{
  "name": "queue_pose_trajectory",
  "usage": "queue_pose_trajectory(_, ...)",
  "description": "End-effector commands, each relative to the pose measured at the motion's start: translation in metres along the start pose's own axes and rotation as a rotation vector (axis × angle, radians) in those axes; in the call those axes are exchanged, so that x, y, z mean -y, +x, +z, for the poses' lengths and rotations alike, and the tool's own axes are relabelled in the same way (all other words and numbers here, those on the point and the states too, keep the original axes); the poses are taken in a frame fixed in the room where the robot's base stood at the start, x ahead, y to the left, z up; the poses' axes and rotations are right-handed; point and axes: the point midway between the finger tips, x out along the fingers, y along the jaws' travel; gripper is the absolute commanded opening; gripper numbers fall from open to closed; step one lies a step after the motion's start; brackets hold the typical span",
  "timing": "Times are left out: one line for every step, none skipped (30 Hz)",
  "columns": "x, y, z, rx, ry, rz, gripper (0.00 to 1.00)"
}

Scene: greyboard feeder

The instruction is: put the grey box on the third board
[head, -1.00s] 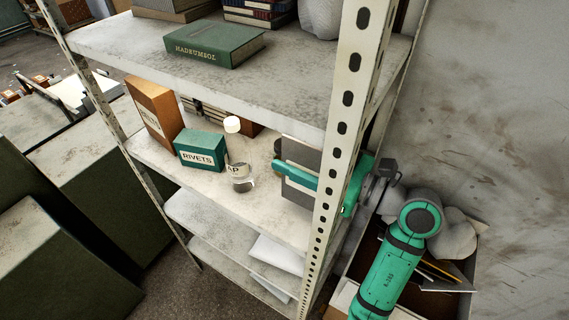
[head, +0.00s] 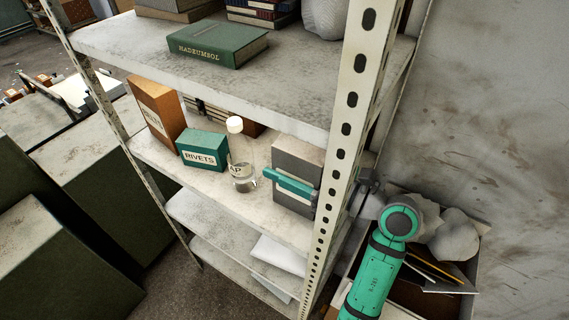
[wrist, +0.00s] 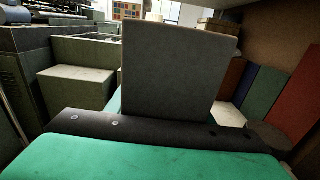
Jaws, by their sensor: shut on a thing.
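The grey box (head: 297,158), upright with a pale label, is at the right end of the shelf board (head: 215,185) that carries the rivets box. My gripper (head: 289,188) is shut on it, with a green finger across its front face. The rest of my gripper is partly hidden behind the perforated post. In the wrist view the grey box (wrist: 178,75) stands up as a plain dark face beyond the gripper. I cannot tell whether its base touches the board.
A clear bottle with a white cap (head: 241,160) stands close left of the grey box. Beyond it are the green rivets box (head: 203,149) and an orange box (head: 157,112). The perforated post (head: 347,130) stands in front on the right. A green book (head: 217,44) lies on the board above.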

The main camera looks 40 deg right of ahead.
Motion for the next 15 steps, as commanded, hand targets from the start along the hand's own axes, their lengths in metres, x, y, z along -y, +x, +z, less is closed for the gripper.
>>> queue_pose_trajectory(0.0011,-0.0014,-0.0009,0.0,0.0,-0.003,0.49)
queue_pose_trajectory(0.0016,-0.002,-0.0006,0.0,0.0,-0.005,0.56)
queue_pose_trajectory(0.0021,-0.0026,-0.0006,0.0,0.0,-0.006,0.66)
queue_pose_trajectory(0.0022,-0.0028,-0.0006,0.0,0.0,-0.006,0.66)
queue_pose_trajectory(0.0022,-0.0028,-0.0005,0.0,0.0,-0.007,0.66)
queue_pose_trajectory(0.0021,-0.0026,-0.0005,0.0,0.0,-0.006,0.66)
queue_pose_trajectory(0.0019,-0.0023,-0.0005,0.0,0.0,-0.005,0.66)
queue_pose_trajectory(0.0016,-0.0019,-0.0005,0.0,0.0,-0.004,0.66)
queue_pose_trajectory(0.0012,-0.0014,-0.0005,0.0,0.0,-0.003,0.66)
queue_pose_trajectory(0.0008,-0.001,-0.0005,0.0,0.0,-0.002,0.66)
queue_pose_trajectory(0.0005,-0.0006,-0.0004,0.0,0.0,-0.001,0.66)
queue_pose_trajectory(0.0002,-0.0001,0.0001,0.0,-0.001,0.0,0.66)
queue_pose_trajectory(0.0,0.0002,0.001,0.0,-0.001,0.0,0.66)
queue_pose_trajectory(-0.0002,0.0004,0.0024,0.0,-0.002,0.001,0.66)
queue_pose_trajectory(-0.0002,-0.0002,0.0044,0.0,-0.003,0.001,0.66)
